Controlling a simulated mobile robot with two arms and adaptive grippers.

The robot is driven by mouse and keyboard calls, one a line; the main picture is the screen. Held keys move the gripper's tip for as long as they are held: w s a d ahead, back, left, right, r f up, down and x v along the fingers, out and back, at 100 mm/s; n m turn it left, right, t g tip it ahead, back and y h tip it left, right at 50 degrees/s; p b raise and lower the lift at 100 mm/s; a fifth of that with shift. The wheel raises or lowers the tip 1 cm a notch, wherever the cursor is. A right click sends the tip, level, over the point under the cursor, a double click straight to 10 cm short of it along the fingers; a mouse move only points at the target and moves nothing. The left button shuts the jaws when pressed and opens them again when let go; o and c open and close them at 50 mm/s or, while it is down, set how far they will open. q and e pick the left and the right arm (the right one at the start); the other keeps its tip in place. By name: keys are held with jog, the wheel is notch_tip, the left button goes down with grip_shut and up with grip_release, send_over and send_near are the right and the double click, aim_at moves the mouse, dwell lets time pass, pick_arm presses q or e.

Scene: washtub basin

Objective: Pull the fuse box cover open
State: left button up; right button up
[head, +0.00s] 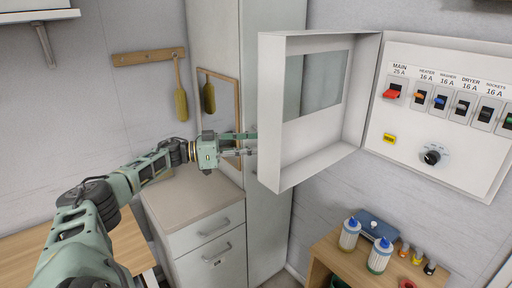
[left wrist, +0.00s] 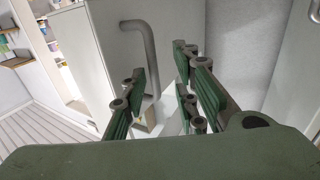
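The fuse box cover (head: 318,128) is a white, shallow, tray-like door with a grey window. It stands swung wide open to the left of the fuse box (head: 440,110), and its inner side faces the head camera. My left gripper (head: 252,144) is at the cover's free left edge, its fingertips partly hidden by the edge. In the left wrist view its green fingers (left wrist: 165,105) are apart. A bent grey handle (left wrist: 148,45) on a pale panel shows beyond and between them; I cannot tell whether they touch it. My right gripper is not in view.
Switches and a black knob (head: 433,156) are exposed in the fuse box. Below is a wooden shelf (head: 335,255) with bottles (head: 350,234) and a blue box. A white drawer cabinet (head: 205,240) and tall cabinet (head: 268,220) stand behind my left arm.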

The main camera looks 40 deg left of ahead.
pick_arm(q)
jog(key=v, duration=0.9)
jog(key=shift+s+a, duration=0.15)
jog(key=shift+s, duration=0.15)
